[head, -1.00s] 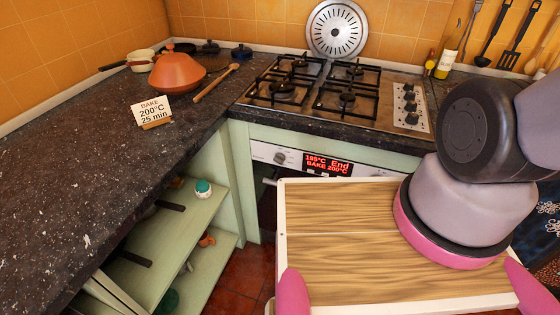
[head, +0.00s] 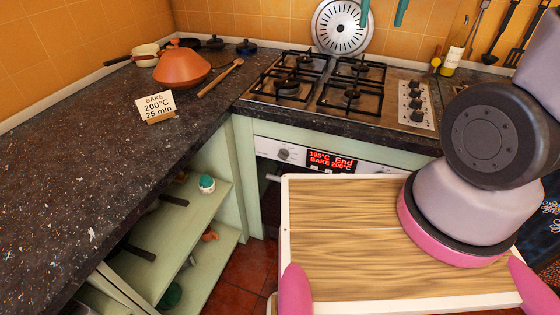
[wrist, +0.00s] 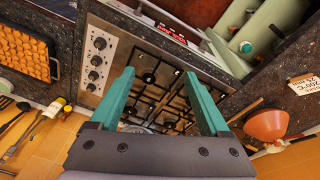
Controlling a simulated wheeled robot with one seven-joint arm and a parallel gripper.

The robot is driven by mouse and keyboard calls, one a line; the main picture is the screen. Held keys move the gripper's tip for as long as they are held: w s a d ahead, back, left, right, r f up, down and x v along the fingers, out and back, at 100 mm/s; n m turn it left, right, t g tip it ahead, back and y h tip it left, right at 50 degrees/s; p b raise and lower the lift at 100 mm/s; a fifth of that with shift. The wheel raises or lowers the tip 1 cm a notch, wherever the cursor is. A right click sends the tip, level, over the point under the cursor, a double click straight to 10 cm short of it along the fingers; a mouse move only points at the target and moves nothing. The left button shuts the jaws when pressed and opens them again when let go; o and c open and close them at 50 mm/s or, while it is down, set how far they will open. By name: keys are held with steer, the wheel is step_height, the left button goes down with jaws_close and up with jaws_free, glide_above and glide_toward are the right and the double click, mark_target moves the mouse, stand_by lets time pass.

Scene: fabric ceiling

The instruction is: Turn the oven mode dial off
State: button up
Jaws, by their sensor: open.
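The oven's control panel (head: 372,168) is below the cooktop in the head view. A round dial (head: 284,154) sits at its left, and the red display (head: 331,161) reads about 195°C, End, BAKE 200°C. The display also shows in the wrist view (wrist: 163,28), but I cannot make out the dial there. My gripper (wrist: 159,74) is open and empty, its teal fingers spread above the gas hob. Its fingertips show at the top edge of the head view (head: 383,12), well above and away from the dial. The oven's lower front is hidden by my body.
The gas hob (head: 337,108) has raised black grates and a column of knobs (head: 416,102) at right. A bake card (head: 157,106), terracotta pot (head: 181,66) and wooden spoon (head: 220,78) lie on the left counter. Open green shelves (head: 205,220) are below.

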steer(key=w+a+f+n+t+h, duration=0.1)
steer(key=w+a+f+n+h, duration=0.15)
steer(key=a+f+n, duration=0.4)
steer(key=w+a+f+n+h, duration=0.15)
steer(key=a+f+h, duration=0.25)
steer(key=f, duration=0.6)
steer(key=w+a+f+n+t+h, duration=0.1)
steer(key=w+a+f+n+h, duration=0.3)
steer(key=f, duration=0.5)
steer(key=s+a+f+n+t, duration=0.3)
steer(key=a+f+n+t, duration=0.3)
steer(key=f, duration=0.7)
steer(key=n+t+y, duration=0.5)
steer(key=n+t, duration=0.2)
glide_toward(281, 158)
steer(key=x, duration=0.8)
steer(key=shift+w+d, duration=0.15)
steer(key=shift+w, duration=0.05)
jaws_close()
